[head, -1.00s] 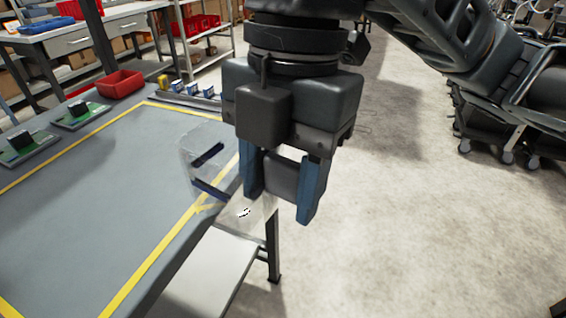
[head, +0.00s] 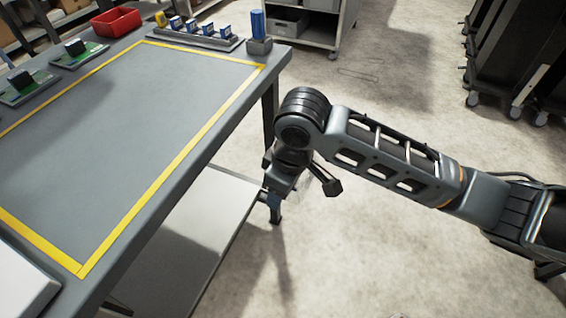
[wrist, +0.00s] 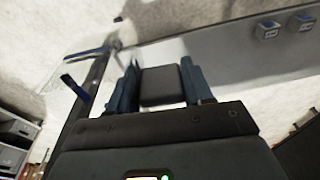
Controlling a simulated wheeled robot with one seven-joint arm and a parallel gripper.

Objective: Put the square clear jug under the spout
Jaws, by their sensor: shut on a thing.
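My gripper (head: 273,205) is low beside the right edge of the grey table, pointing down. In the wrist view my gripper (wrist: 160,88) has its two blue fingers around a dark block. The square clear jug (wrist: 62,72) shows in the wrist view left of the fingers, see-through and blurred, with dark blue bars on it. I take it as held by my gripper, though the contact is not clear. In the head view the jug is mostly hidden by my arm, with only a faint clear sheen near the wrist. I cannot make out a spout in any view.
The grey table (head: 120,110) has a yellow-taped border and a bare middle. A rack of small blue parts (head: 200,36) and a blue upright piece (head: 258,28) stand at its back edge. A red bin (head: 117,20) is behind. A lower shelf (head: 195,240) juts out below the table.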

